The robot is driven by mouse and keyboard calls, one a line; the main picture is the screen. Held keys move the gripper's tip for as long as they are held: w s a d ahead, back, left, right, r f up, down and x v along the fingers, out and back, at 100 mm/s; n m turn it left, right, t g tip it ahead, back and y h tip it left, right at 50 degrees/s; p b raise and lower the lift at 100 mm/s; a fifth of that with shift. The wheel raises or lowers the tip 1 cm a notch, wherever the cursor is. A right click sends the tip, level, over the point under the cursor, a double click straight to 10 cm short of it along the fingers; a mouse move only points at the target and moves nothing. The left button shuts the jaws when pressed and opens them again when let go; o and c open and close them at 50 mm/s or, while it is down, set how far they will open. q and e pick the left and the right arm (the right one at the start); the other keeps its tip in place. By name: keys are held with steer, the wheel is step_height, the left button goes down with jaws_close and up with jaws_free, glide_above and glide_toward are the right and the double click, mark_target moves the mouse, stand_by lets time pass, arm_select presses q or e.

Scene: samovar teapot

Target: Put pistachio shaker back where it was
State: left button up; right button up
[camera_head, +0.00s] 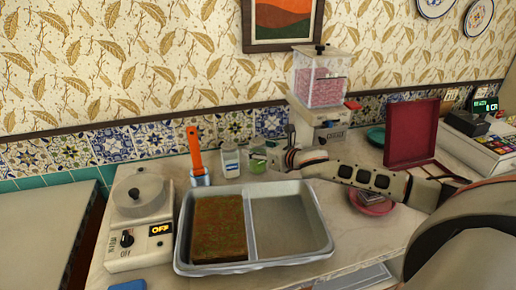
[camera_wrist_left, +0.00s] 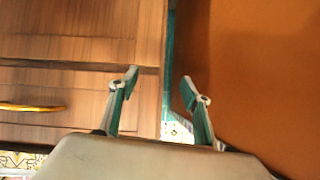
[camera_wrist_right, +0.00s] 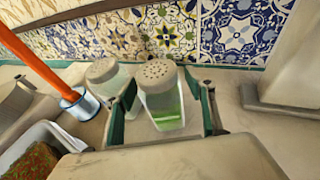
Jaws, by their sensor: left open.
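The pistachio shaker, a clear jar with green contents and a grey perforated cap (camera_wrist_right: 162,95), stands between the fingers of my right gripper (camera_wrist_right: 168,108) in the right wrist view. The fingers are apart, with a visible gap between the jar and the right-hand finger. In the head view the green shaker (camera_head: 258,160) is on the counter behind the tray, partly hidden by my right gripper (camera_head: 272,157). My left gripper (camera_wrist_left: 158,88) is open and empty in the left wrist view, near wooden drawer fronts.
A whitish shaker (camera_head: 230,161) stands just left of the green one, and a metal cup with an orange-handled tool (camera_head: 196,155) is further left. A two-part tray (camera_head: 320,225) lies in front. A pink-filled dispenser (camera_head: 322,85) stands behind right.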

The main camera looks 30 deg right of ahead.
steer(key=shift+r, duration=0.1)
steer(key=v, duration=1.2)
steer(key=shift+b, duration=0.3)
stand_by(0.4)
